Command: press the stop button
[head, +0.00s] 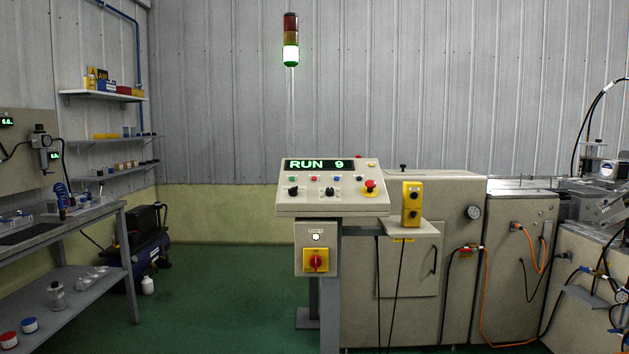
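A beige control panel (333,207) stands on a post in the middle of the head view. Its display (319,164) reads "RUN 9" in green. Below it is a row of small buttons, including a green one (292,178) and a red one (314,179); their labels are too small to read. A red mushroom button (370,185) on a yellow base sits at the panel's right. Two black knobs are lower on the panel. Neither of my grippers is in view, and nothing covers the panel face.
A yellow two-button box (411,203) stands right of the panel. A red rotary switch (316,260) is below it. The signal tower (291,54) is lit at its bottom. Machine cabinets fill the right; a workbench (70,235) stands left. Green floor between is clear.

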